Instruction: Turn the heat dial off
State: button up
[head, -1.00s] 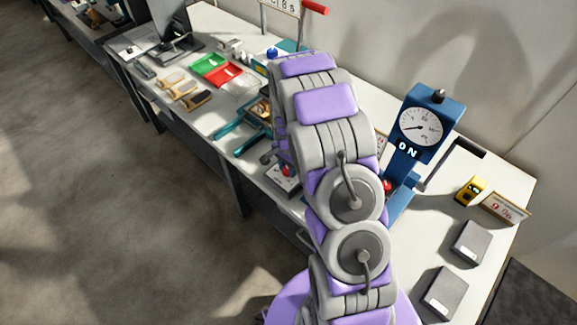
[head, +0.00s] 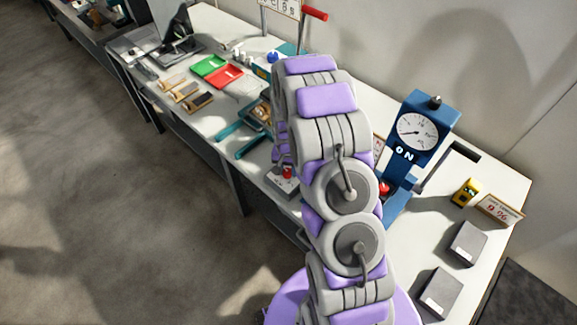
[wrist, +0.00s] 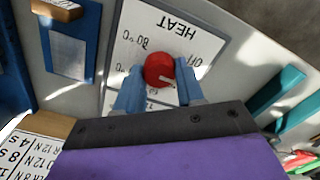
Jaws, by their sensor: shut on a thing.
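In the head view my arm hides my gripper, and I cannot make out the heat dial there.
A blue gauge stand (head: 417,130) marked ON stands right of my arm, with a red button (head: 384,188) by it. Grey boxes (head: 467,243) and a yellow device (head: 465,192) lie at the right. Red and green trays (head: 222,75) and teal-handled tools (head: 230,131) lie at the left.

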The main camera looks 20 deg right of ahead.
aim_at(287, 170)
jog(key=n+p, duration=0.1)
jog(key=n, duration=0.4)
jog(key=shift+s+a+n+p, duration=0.1)
jog(key=shift+s+n+p, duration=0.05)
jog(key=shift+n+p, duration=0.25)
jog(key=shift+f, duration=0.1)
dwell(0.3)
jog(key=o, duration=1)
jog(key=shift+o, duration=0.2)
jog(key=shift+r, duration=0.2)
notch_tip(287, 170, up, 17)
jog(key=p, duration=0.1)
